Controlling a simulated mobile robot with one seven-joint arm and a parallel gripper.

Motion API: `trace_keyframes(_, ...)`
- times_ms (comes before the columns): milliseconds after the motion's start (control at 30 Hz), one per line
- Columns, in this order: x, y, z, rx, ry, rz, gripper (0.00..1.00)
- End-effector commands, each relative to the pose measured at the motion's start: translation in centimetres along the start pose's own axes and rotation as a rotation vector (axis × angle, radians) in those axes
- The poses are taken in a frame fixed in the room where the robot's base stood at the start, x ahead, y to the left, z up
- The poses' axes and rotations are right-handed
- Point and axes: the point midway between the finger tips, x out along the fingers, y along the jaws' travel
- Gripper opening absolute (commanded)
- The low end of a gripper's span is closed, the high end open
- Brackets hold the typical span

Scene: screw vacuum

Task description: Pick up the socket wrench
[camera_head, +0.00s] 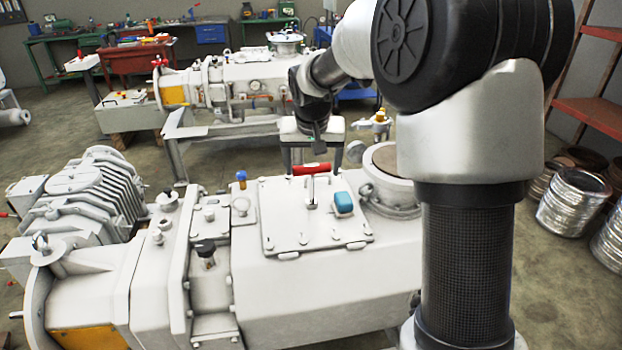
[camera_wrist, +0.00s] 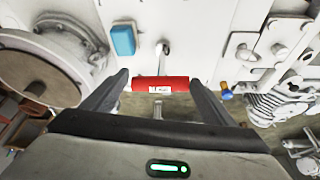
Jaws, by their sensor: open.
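The socket wrench (camera_head: 311,169) has a red handle and a metal shaft that comes down toward the plate on top of the white vacuum pump. In the wrist view its red handle (camera_wrist: 162,84) lies crosswise between my two fingers, with a pale label on it. My gripper (camera_head: 312,168) is open and points down around the handle, one finger near each end. In the wrist view the gripper (camera_wrist: 160,80) shows small gaps beside the handle ends. I cannot tell whether either finger touches it.
A blue block (camera_head: 343,203) sits on the pump's plate (camera_head: 285,240), right of the wrench shaft. A blue-topped fitting (camera_head: 241,178) stands to the left. A round flange (camera_head: 388,165) rises at the right. Another pump (camera_head: 235,80) stands behind, and coils (camera_head: 573,203) lie on the floor at right.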

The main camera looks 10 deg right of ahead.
Motion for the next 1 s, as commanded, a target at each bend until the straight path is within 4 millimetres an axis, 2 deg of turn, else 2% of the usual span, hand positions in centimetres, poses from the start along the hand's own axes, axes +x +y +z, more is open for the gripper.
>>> trace_keyframes(33,1.2,0.0,0.1,0.000,-0.002,0.000,0.79)
trace_keyframes(100,2.2,0.0,0.1,0.000,-0.002,-0.001,0.79)
trace_keyframes(367,4.1,-0.1,0.0,0.000,-0.001,0.000,0.79)
trace_keyframes(633,8.0,-0.3,-0.2,0.001,-0.002,-0.001,0.79)
trace_keyframes(767,8.7,-0.3,-0.3,0.000,0.001,0.000,0.79)
trace_keyframes(967,8.7,-0.3,-0.3,0.000,0.001,0.000,0.79)
trace_keyframes(1000,8.7,-0.3,-0.3,0.000,0.001,0.000,0.76)
